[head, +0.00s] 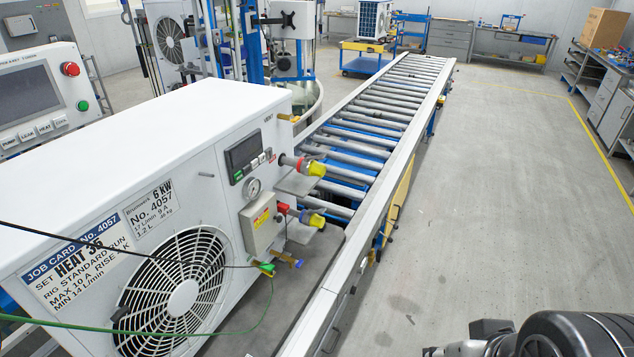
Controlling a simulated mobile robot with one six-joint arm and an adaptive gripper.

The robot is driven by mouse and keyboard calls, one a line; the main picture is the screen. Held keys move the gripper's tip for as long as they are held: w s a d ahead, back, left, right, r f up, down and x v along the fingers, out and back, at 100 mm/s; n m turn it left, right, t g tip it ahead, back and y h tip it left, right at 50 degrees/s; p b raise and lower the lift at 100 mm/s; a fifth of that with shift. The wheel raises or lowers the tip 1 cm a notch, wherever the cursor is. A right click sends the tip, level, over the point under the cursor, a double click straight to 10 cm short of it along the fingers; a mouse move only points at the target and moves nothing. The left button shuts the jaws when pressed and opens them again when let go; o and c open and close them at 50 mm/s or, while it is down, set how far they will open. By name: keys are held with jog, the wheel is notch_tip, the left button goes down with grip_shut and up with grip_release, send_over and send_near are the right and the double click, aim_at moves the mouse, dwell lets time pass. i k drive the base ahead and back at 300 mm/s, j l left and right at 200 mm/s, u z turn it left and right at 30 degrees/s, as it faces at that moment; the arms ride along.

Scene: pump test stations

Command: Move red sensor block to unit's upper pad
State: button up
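A small red block (283,208), which looks like the sensor block, sits at the top right edge of the grey box on the white unit's (110,150) right-hand face. It is small and partly crowded by the lower pipe fitting. Two pipe stubs with yellow ends stick out of this face, the upper one (312,168) with a red ring. A flat grey plate (298,184) lies below the upper stub. I cannot tell for sure which surface is the upper pad. My gripper (462,347) shows only in part at the bottom right edge, far from the block; its fingertips are not clear.
A roller conveyor (375,125) runs away behind the unit, with a pale side rail (370,215). A green cable (120,330) and a dark cable cross in front of the unit. A control panel (40,100) stands at left. The floor to the right is clear.

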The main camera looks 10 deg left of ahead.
aim_at(283, 208)
jog(key=i+l, duration=0.3)
jog(key=i, duration=0.25)
jog(key=i+l+z, duration=0.15)
jog(key=i+l, duration=0.2)
jog(key=i, duration=0.15)
jog(key=j, duration=0.35)
jog(key=i+j, duration=0.15)
jog(key=j, duration=0.25)
